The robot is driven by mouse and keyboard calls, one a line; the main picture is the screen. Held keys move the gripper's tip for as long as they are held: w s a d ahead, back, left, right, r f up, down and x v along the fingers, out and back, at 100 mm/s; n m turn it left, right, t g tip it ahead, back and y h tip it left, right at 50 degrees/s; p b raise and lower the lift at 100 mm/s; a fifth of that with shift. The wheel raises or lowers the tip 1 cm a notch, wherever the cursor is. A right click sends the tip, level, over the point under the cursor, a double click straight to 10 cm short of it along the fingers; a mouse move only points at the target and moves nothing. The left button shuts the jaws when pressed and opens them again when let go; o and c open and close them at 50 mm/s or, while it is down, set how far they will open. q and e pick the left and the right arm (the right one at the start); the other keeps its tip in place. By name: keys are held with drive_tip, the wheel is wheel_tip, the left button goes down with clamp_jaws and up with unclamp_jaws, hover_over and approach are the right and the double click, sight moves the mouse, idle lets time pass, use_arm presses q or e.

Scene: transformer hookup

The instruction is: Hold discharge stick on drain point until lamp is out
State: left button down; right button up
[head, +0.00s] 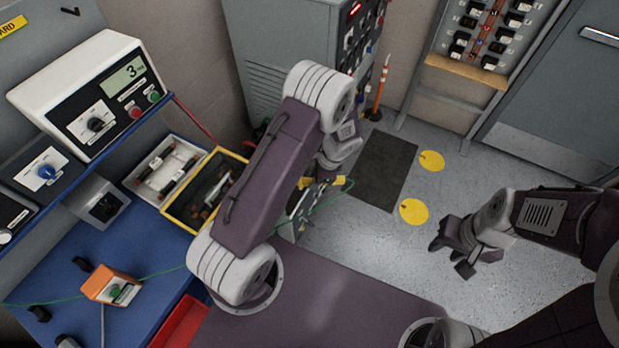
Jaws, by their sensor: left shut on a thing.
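An orange stick with a pale, red-banded top (382,88), probably the discharge stick, stands nearly upright at the right side of the grey cabinet (285,45). I cannot make out which fitting is the drain point. My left gripper (325,177) points down below its wrist, apart from the orange stick. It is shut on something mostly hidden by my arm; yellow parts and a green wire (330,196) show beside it. My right gripper (451,257) is open and empty above the floor.
The blue bench (150,240) at left carries a white meter unit (90,85), a yellow-edged tray (178,212) and an orange box (112,288) with the green wire. A dark mat (383,170) and yellow discs (413,211) lie on the floor. Floor at right is clear.

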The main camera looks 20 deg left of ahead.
use_arm(q)
drive_tip(key=shift+w+d+r+p, duration=0.15)
drive_tip(key=shift+w+d, duration=0.2)
drive_tip(key=shift+d, duration=0.5)
drive_tip(key=shift+w+d+r+p, duration=0.1)
drive_tip(key=shift+w+d, duration=0.3)
drive_tip(key=shift+d, duration=0.4)
drive_tip(key=shift+w+d+r+p, duration=0.15)
drive_tip(key=shift+w+d, duration=0.2)
drive_tip(key=shift+d, duration=0.5)
drive_tip(key=shift+f, duration=0.1)
